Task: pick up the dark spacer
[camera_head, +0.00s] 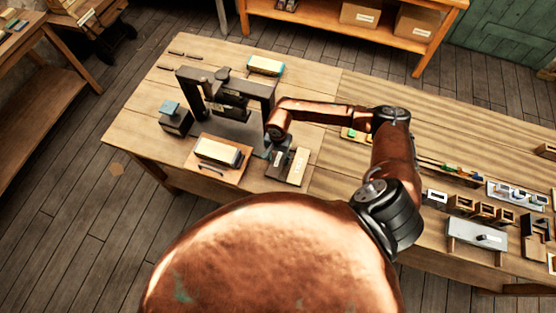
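A dark block that looks like the dark spacer (279,164) lies on a small board (307,179) near the front edge of the table, right of the press. A paler block (298,166) lies beside it on the right. My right gripper (272,152) points down at the far end of the dark block, reached by my copper-coloured arm from the right. The fingers are small and dark against the block, so I cannot tell whether they touch it or are open. My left gripper is not in view.
The dark handwheel press (265,92) stands just behind and left of my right gripper. A wooden tray with a pale block (217,152) sits in front of it. A dark box with a blue top (171,112) stands left. Racks and small parts fill the right-hand table.

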